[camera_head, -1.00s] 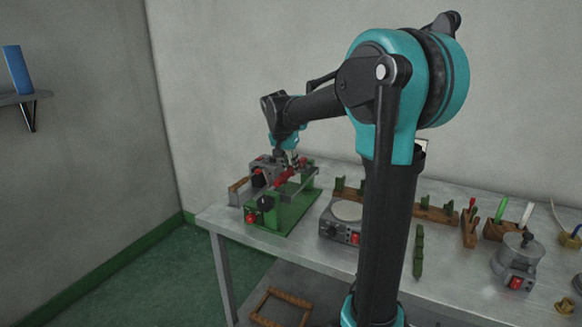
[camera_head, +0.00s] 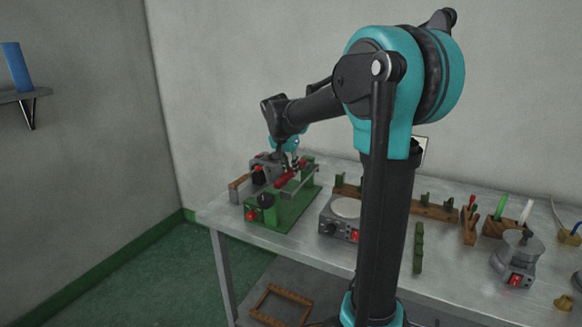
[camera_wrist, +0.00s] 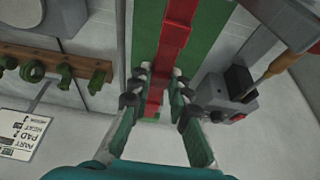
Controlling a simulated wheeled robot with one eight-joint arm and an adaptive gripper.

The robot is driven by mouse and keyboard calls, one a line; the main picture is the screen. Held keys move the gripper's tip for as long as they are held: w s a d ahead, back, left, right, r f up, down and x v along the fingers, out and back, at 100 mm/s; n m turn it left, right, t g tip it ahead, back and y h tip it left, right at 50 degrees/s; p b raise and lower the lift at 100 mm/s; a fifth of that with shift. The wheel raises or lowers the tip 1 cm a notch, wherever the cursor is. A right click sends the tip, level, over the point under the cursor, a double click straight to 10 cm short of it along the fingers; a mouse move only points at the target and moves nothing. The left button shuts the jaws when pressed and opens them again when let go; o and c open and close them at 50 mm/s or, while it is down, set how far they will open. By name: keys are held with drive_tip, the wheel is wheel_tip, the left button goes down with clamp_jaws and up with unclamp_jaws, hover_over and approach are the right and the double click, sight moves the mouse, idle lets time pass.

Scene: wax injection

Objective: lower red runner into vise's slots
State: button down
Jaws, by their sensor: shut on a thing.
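The red runner (camera_wrist: 174,38) is a long red bar. My gripper (camera_wrist: 159,85) is shut on it, with dark fingertips on both sides of the bar in the wrist view. The green vise (camera_head: 292,210) stands at the left end of the table. In the head view the runner (camera_head: 286,181) is at the vise's top, below my gripper (camera_head: 289,160). In the wrist view the runner lies over the vise's green surface (camera_wrist: 205,35). I cannot tell whether the runner touches the slots, which are hidden or too small to see.
A grey device (camera_head: 265,165) stands close behind the vise; a grey box with a red button (camera_wrist: 225,100) shows beside the runner in the wrist view. A round-topped hot plate (camera_head: 340,218) is right of the vise. A wooden rack (camera_head: 435,211) with green pieces runs along the back.

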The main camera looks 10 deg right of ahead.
drive_tip(key=shift+f, duration=0.7)
drive_tip(key=c, duration=1.3)
unclamp_jaws()
drive_tip(key=shift+c, duration=0.2)
drive_tip(key=v, duration=1.2)
